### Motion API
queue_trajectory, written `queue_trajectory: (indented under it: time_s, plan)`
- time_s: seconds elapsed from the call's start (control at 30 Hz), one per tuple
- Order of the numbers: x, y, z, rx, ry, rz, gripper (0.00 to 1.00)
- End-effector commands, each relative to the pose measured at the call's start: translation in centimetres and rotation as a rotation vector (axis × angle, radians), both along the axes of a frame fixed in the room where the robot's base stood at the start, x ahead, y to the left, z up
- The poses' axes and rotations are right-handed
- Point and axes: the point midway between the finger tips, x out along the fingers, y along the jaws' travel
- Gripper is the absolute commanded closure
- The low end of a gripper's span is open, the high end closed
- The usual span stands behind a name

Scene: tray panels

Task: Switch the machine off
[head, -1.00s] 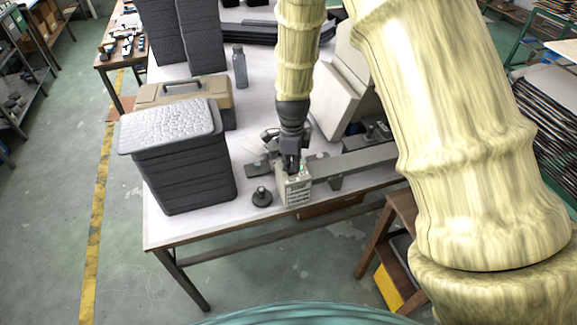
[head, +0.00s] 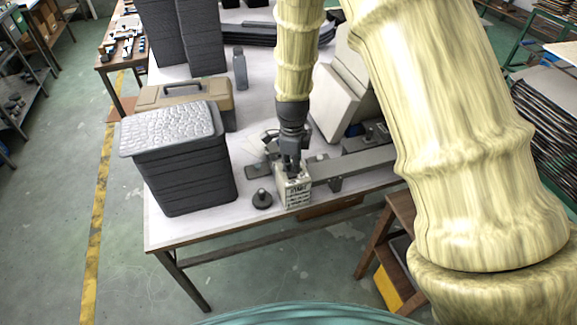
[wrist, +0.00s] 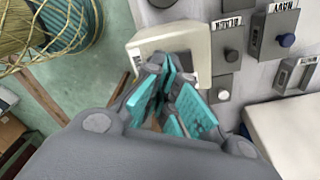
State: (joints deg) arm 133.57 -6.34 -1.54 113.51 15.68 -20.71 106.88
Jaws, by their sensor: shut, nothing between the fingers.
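A small beige control box (head: 294,193) with a printed label on its front stands near the table's front edge in the head view. It also shows in the wrist view (wrist: 196,38). My gripper (head: 291,174) points down onto the top of this box, its fingers shut and empty. In the wrist view its teal finger pads (wrist: 172,103) are close together beside the box. The fingers hide part of the box top, so I cannot tell what switch or button is under them, or whether they touch it.
A round dark knob piece (head: 262,199) stands left of the box. A stack of dark trays (head: 183,170) stands further left. A long grey rail (head: 358,163) runs right.

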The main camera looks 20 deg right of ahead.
Motion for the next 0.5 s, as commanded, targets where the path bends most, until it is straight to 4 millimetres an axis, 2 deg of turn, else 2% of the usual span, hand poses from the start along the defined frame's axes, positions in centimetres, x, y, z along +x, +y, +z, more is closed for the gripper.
queue_trajectory:
  time_s: [0.5]
  plan:
    - [0.0,0.0,3.5,0.0,0.0,0.0,1.0]
